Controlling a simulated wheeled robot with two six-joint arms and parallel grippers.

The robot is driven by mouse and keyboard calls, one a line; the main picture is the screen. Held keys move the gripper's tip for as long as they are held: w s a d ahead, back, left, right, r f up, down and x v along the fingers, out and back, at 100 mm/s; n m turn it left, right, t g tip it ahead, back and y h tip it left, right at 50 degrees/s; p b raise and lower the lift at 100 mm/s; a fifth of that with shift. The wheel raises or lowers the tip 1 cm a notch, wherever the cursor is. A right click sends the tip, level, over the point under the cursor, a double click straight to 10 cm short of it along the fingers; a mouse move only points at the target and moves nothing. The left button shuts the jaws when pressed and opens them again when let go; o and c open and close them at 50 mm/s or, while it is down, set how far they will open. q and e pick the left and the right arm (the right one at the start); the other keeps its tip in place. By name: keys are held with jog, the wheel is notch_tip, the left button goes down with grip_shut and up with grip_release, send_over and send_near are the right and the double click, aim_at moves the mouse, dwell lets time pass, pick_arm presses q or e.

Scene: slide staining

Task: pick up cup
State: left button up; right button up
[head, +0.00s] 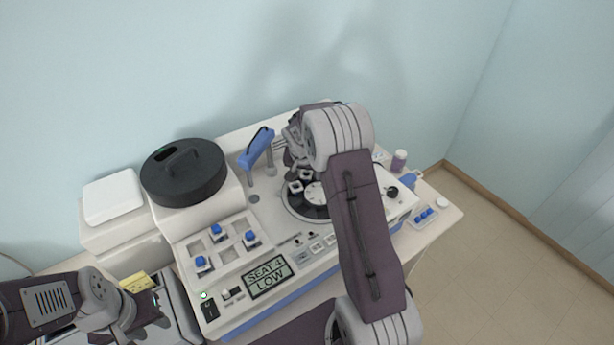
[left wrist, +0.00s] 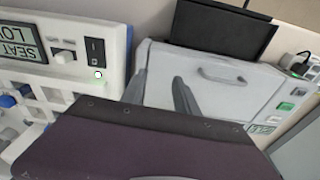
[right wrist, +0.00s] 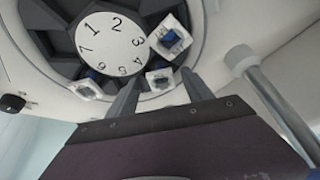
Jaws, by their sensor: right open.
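Small white square cups with blue centres sit around a numbered rotor (right wrist: 112,42) in the right wrist view. One cup (right wrist: 160,79) is by number 4, one (right wrist: 171,38) by number 3 and one (right wrist: 87,90) near 6. My right gripper (right wrist: 160,74) is open, its fingers either side of the cup by number 4; I cannot tell whether they touch it. In the head view the right arm partly hides the rotor (head: 296,207). My left gripper (left wrist: 160,76) is open and empty, in front of a grey box (left wrist: 225,95).
The machine's display (head: 269,276) reads "SEAT 4 LOW". Blue-topped pieces (head: 250,238) sit in a white rack left of the rotor. A round black lid (head: 184,172) lies at the back left. A blue-handled post (head: 257,147) stands close to the right gripper.

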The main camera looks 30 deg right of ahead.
pick_arm(q)
jog(key=shift+w+f, duration=0.1)
jog(key=shift+w, duration=0.05)
pick_arm(e)
jog(key=shift+w, duration=0.15)
grip_shut()
jog(key=shift+r, duration=0.1)
